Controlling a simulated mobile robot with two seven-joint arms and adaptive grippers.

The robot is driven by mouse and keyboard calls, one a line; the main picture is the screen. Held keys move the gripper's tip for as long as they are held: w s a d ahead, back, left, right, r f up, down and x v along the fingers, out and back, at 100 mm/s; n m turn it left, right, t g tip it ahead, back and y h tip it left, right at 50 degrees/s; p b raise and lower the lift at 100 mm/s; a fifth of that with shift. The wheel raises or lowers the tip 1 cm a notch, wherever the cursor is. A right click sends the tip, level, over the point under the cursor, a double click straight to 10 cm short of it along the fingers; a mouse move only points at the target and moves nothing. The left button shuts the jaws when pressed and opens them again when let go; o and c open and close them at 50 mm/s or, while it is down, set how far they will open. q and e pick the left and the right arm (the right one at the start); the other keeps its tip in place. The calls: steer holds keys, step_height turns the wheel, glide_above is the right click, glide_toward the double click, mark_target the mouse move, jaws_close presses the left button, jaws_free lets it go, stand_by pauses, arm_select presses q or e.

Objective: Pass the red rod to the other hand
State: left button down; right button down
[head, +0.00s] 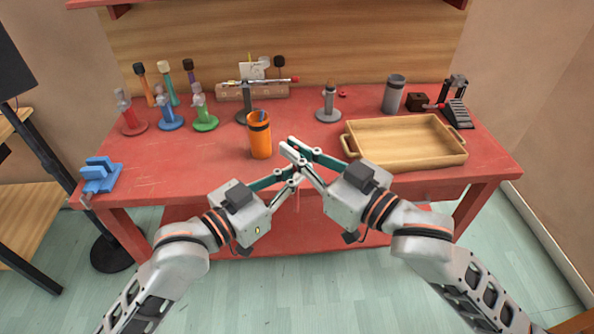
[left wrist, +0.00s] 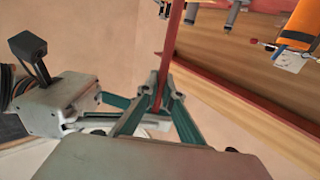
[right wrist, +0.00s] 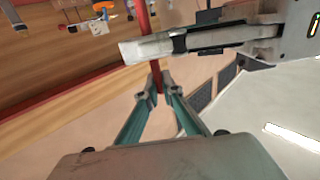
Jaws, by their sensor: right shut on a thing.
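The red rod shows in the left wrist view (left wrist: 175,35) and in the right wrist view (right wrist: 145,20); in the head view the grippers mostly hide it. My right gripper (head: 291,147) is shut on the rod, which stands between its fingertips in the right wrist view (right wrist: 156,82). My left gripper (head: 297,170) meets the right one in front of the table. Its fingers lie on both sides of the rod in the left wrist view (left wrist: 163,92); whether they press on it I cannot tell.
The red table (head: 200,168) holds an orange cup (head: 260,138), a wooden tray (head: 350,140), a grey cup (head: 393,95), a blue block piece (head: 100,175) and several coloured stands at the back left. The grippers are over the front edge. A dark stand (head: 110,253) is at the left.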

steer(key=c, duration=2.1)
jaws_free()
steer(key=shift+c, duration=0.2)
step_height(320, 180, up, 10)
steer(key=shift+f, duration=0.15)
steer(key=w+d+f+m+h, duration=0.1)
steer(key=d+f+h, duration=0.15)
steer(key=f, duration=0.65)
steer(key=w+d+f+m+h, duration=0.15)
steer(key=d+f, duration=0.25)
steer(key=f, duration=0.5)
steer(key=w+d+f+m+h, duration=0.1)
steer(key=d+f+m+h, duration=0.15)
steer(key=f, duration=0.65)
steer(key=s+d+f+g+h, duration=0.1)
steer(key=s+d+f, duration=0.2)
steer(key=s+f, duration=0.3)
steer(key=s+d+f+g+h, duration=0.1)
steer(key=s+d+f, duration=0.2)
steer(key=s+f, duration=0.3)
steer(key=s+d+f+n+g+h, duration=0.1)
steer(key=s+d+f, duration=0.2)
steer(key=f, duration=1.1)
steer(key=s, duration=0.3)
steer(key=shift+s+d+g, duration=0.3)
steer(key=shift+s, duration=0.05)
steer(key=shift+r, duration=0.1)
